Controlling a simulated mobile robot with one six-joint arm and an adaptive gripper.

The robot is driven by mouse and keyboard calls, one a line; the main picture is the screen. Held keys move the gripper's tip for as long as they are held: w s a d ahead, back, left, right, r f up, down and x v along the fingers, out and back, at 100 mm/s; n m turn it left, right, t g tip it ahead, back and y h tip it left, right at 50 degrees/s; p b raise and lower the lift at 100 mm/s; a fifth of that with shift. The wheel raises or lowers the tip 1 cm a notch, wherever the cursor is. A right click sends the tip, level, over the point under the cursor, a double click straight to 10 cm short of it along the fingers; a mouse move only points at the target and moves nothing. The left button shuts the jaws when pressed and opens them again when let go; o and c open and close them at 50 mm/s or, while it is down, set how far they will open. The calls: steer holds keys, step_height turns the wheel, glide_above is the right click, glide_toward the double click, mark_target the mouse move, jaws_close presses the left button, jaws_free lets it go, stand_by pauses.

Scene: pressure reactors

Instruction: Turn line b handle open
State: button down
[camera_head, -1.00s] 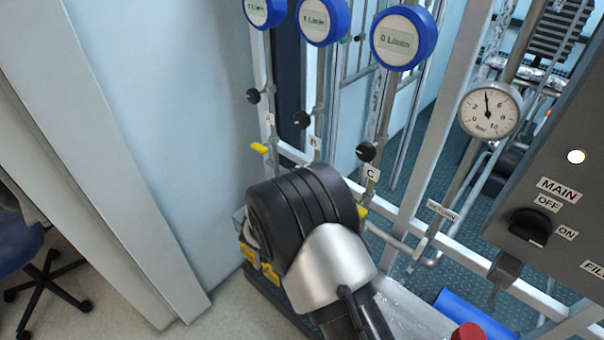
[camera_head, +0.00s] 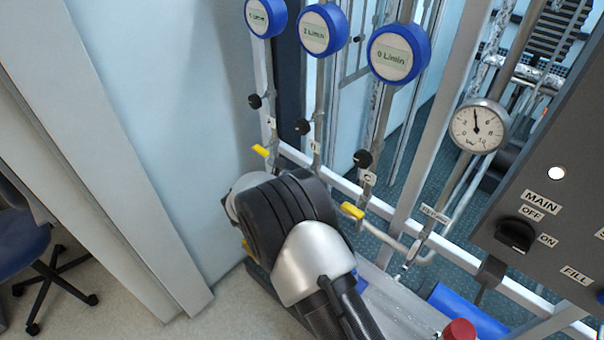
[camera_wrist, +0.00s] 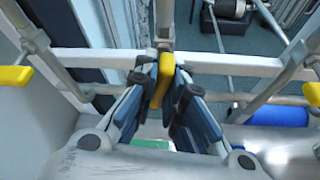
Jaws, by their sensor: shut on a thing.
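The yellow line B handle (camera_wrist: 162,80) shows in the wrist view, on the middle pipe and nearly in line with it, tilted slightly. My gripper (camera_wrist: 162,88) is shut on it, with one blue-grey finger pad on each side. In the head view, my wrist and arm hide this handle and my fingers. The line B pipe carries a black knob (camera_head: 302,127) and a blue-rimmed flow meter (camera_head: 323,29) that appears to read 2 L/min.
The yellow line A handle (camera_head: 261,151) and line C handle (camera_head: 352,211) point sideways on either side. A white frame rail (camera_wrist: 100,60) crosses behind the fingers. The control panel (camera_head: 560,215) and a red knob (camera_head: 459,332) stand at the right.

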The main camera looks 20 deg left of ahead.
steer(key=shift+n+h+p, duration=0.35)
steer(key=shift+n+h, duration=0.15)
steer(key=shift+n, duration=0.3)
steer(key=c, duration=1.7)
jaws_free()
steer(key=shift+g, duration=0.3)
steer(key=shift+o, duration=0.2)
steer(key=v, duration=1.2)
steer(key=shift+a, duration=0.1)
